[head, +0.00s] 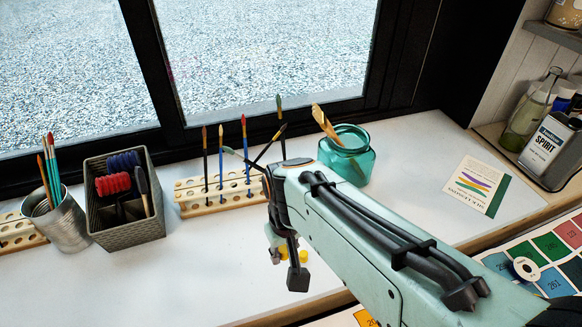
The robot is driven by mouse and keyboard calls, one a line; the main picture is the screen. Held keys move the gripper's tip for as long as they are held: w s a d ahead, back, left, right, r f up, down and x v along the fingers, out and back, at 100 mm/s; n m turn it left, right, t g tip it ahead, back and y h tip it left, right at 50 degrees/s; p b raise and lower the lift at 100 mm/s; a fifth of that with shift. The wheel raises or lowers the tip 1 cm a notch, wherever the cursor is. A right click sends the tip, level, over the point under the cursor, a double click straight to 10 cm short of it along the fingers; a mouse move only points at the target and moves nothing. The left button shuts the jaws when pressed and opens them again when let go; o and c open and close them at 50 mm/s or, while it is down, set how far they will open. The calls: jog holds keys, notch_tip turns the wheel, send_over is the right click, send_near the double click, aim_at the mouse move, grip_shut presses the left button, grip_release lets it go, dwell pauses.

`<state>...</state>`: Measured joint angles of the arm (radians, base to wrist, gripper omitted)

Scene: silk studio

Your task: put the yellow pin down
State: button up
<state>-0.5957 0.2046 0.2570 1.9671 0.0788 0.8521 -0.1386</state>
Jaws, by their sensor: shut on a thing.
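My gripper (286,266) is low over the white sill, its dark fingers pointing down. It is shut on a yellow pin (283,253), which shows as a small yellow patch between the fingers. A second small yellow patch (303,256) shows just right of it, beside the dark fingertip. I cannot tell whether it belongs to the same pin. The fingers and arm hide most of the pin, and I cannot tell whether it touches the sill.
A wooden brush rack (215,201) with upright brushes stands behind my gripper. A grey basket (125,220) and metal cup (62,222) are at left. A teal jar (346,158) stands behind the arm. A card (480,187) lies at right. The front left sill is clear.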

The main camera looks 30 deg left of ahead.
jog(key=s+a+n, duration=0.2)
jog(key=s+a, duration=0.3)
jog(key=a, duration=0.1)
send_over(225, 250)
jog(key=d, duration=0.1)
jog(key=f, duration=0.8)
jog(key=shift+s+f, duration=0.3)
jog(key=shift+s, duration=0.05)
jog(key=shift+w+a+f, duration=0.2)
jog(key=shift+a+f, duration=0.15)
jog(key=shift+f, duration=1.7)
jog(key=shift+f, duration=0.15)
jog(key=o, duration=0.7)
jog(key=shift+o, duration=0.2)
